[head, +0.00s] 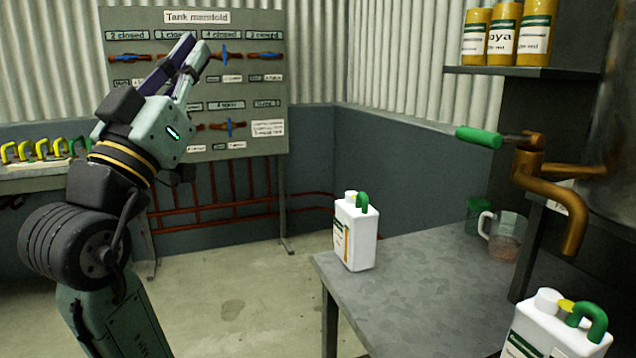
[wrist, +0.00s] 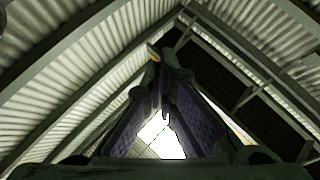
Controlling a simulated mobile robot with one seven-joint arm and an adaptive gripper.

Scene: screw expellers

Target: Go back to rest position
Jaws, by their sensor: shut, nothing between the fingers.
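My gripper (head: 188,58) is raised at the left of the head view, pointing up and slightly right. It is in front of the tank manifold board, well left of the table. Its fingers are shut with nothing between them. In the wrist view the fingers (wrist: 165,82) come together at the tips, against the roof.
A grey table (head: 425,275) stands at the right with a white jug (head: 356,240), a clear pitcher (head: 504,238) and another white jug (head: 545,335) nearby. A brown spout with a green-handled lever (head: 478,137) is at the right. The manifold board (head: 130,40) stands behind my arm.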

